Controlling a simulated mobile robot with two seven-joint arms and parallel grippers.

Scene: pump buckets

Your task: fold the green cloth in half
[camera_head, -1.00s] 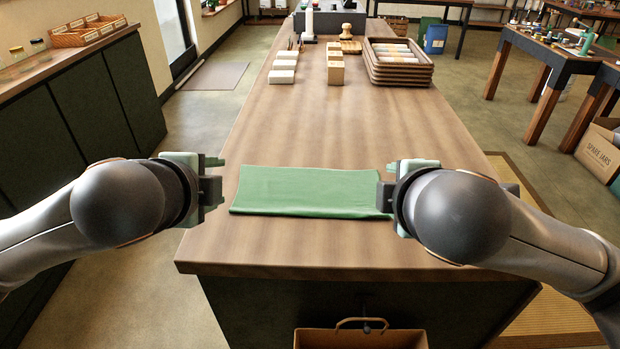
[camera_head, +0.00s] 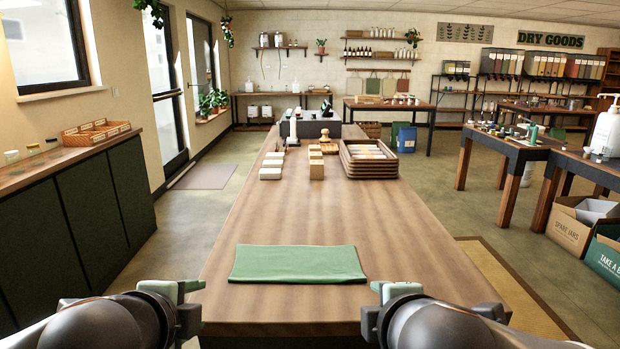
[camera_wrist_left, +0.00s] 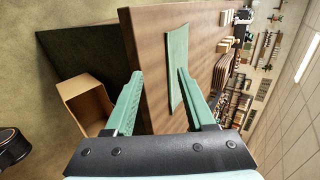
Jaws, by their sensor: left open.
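The green cloth (camera_head: 297,263) lies flat on the near part of the wooden table as a wide, short rectangle, with its long sides running left to right. It also shows in the left wrist view (camera_wrist_left: 177,66), beyond the fingers. My left gripper (camera_head: 190,303) is left of the cloth and nearer to me, apart from it. In the left wrist view the left gripper (camera_wrist_left: 160,100) has its two green fingers spread with nothing between them. My right gripper (camera_head: 380,305) is to the right and nearer than the cloth, apart from it; its fingers are mostly hidden by its own wrist.
The wooden table (camera_head: 290,215) is clear beyond the cloth up to white blocks (camera_head: 271,168), a wooden block (camera_head: 317,169) and stacked trays (camera_head: 368,158). A cardboard box (camera_wrist_left: 84,100) sits below the table's near edge. Dark cabinets (camera_head: 105,200) stand at the left.

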